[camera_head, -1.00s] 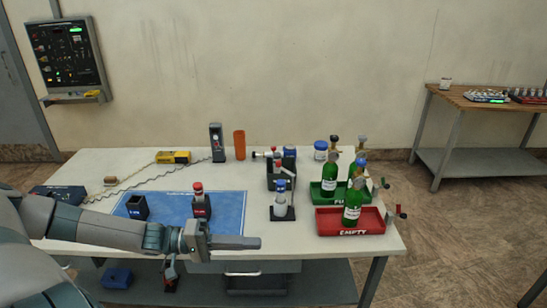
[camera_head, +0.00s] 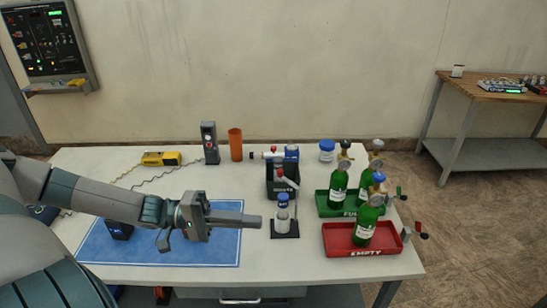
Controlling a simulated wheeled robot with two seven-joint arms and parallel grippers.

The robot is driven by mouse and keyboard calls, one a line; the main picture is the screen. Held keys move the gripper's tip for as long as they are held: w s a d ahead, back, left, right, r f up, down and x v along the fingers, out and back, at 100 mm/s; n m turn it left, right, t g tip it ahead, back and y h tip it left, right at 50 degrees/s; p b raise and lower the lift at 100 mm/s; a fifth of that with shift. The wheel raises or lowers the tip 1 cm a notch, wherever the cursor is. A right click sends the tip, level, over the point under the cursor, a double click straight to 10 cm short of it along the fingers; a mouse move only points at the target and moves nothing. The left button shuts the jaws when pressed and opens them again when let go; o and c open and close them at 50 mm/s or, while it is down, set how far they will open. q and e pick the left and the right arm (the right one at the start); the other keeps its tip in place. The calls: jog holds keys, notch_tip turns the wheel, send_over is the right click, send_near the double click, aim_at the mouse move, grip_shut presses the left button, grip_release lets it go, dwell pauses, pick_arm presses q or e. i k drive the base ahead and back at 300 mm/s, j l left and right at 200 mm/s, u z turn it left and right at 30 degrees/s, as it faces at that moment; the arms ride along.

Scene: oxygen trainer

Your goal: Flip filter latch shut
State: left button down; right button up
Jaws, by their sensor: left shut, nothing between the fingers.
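A small filter unit (camera_head: 282,214), a white canister with a blue top, stands upright on a black base plate near the middle of the table. A pale lever with a red knob (camera_head: 280,172) slants above and behind it; I cannot tell its exact latch position. My left gripper (camera_head: 259,221) comes in from the left, its shut fingers pointing right. The fingertips are empty and appear close to the left side of the canister; I cannot tell whether they touch. My right gripper is not in view.
A blue mat (camera_head: 165,250) lies under my left arm. A dark holder (camera_head: 281,181) stands behind the filter. Green bottles stand in the green tray (camera_head: 325,211) and red tray (camera_head: 345,252) to the right. An orange cup (camera_head: 236,145) stands at the back.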

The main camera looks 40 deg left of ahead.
aim_at(279, 172)
jog(key=i+j, duration=0.95)
jog(key=j, duration=0.2)
